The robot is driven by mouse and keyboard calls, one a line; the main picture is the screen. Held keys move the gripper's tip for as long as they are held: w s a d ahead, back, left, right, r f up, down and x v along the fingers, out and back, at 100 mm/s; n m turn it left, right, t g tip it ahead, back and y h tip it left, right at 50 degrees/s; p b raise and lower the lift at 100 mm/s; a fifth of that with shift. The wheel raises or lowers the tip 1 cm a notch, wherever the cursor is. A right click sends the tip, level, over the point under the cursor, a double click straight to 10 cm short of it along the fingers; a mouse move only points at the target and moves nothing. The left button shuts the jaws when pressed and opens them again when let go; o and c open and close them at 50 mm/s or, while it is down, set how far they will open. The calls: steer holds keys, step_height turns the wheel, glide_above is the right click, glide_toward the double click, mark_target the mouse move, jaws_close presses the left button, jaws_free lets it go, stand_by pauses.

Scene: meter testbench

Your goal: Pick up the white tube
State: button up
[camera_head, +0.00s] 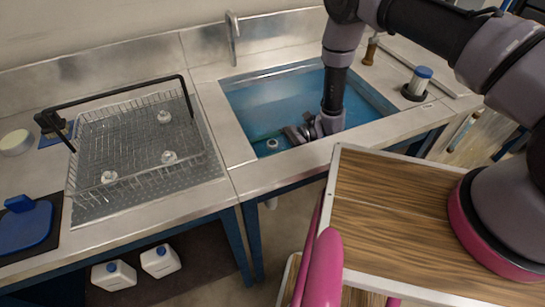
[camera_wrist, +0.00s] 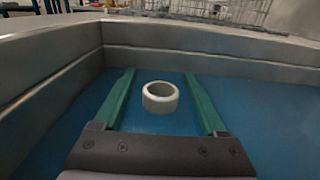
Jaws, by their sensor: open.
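The white tube (camera_wrist: 160,98) is a short, hollow white ring that stands upright on the blue floor of the sink (camera_wrist: 72,128). In the wrist view it sits between the two green fingers of my gripper (camera_wrist: 161,84), with a gap on each side. My gripper is open and empty. In the head view my gripper (camera_head: 274,139) is low inside the sink, near its front left corner. The tube shows there as a small pale ring (camera_head: 271,144) near the fingertips.
The sink's metal walls (camera_wrist: 200,65) rise close beyond the fingertips. A wire basket (camera_head: 140,135) with a black handle stands left of the sink. A faucet (camera_head: 233,35) rises behind it. A blue-capped container (camera_head: 418,82) stands to the right.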

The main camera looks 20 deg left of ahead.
jaws_close()
stand_by(1.3)
